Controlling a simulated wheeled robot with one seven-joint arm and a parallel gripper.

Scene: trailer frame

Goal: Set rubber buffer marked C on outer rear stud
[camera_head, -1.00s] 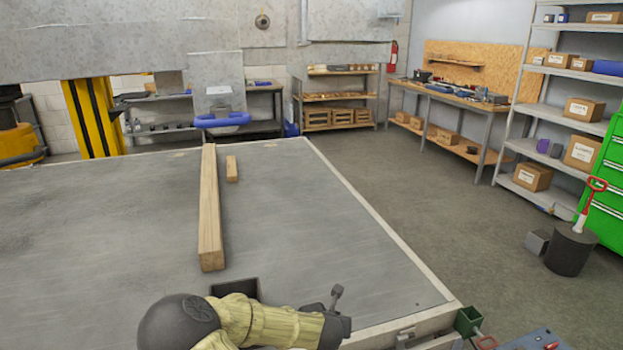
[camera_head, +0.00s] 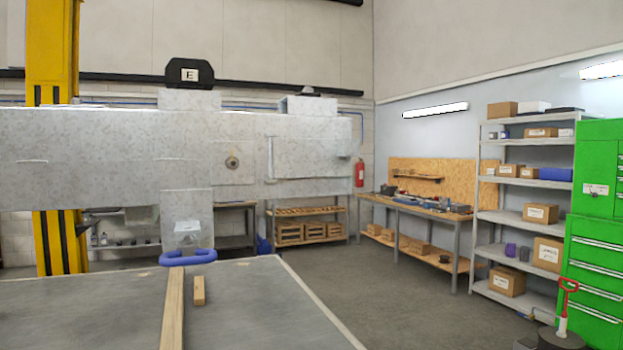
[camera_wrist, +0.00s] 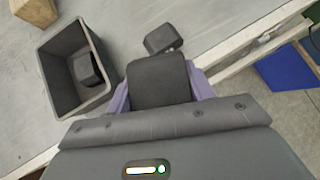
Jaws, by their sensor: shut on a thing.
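My gripper (camera_wrist: 162,82), with purple fingers, is shut on a dark rubber buffer (camera_wrist: 160,78) in the wrist view. No letter shows on the face I see. A black buffer marked E (camera_head: 189,73) sits upright on top of the grey trailer frame (camera_head: 100,140) in the head view. A raised pad (camera_head: 308,105) with a small dark fitting on top stands farther right on the frame; I cannot tell whether it is a stud. My gripper is not in the head view.
In the wrist view, an open dark bin (camera_wrist: 98,75) holds another dark block (camera_wrist: 88,70). A small dark object (camera_wrist: 163,38) lies just beyond the held buffer. A wooden beam (camera_head: 173,310) and a short wood block (camera_head: 199,291) lie on the grey deck (camera_head: 270,315).

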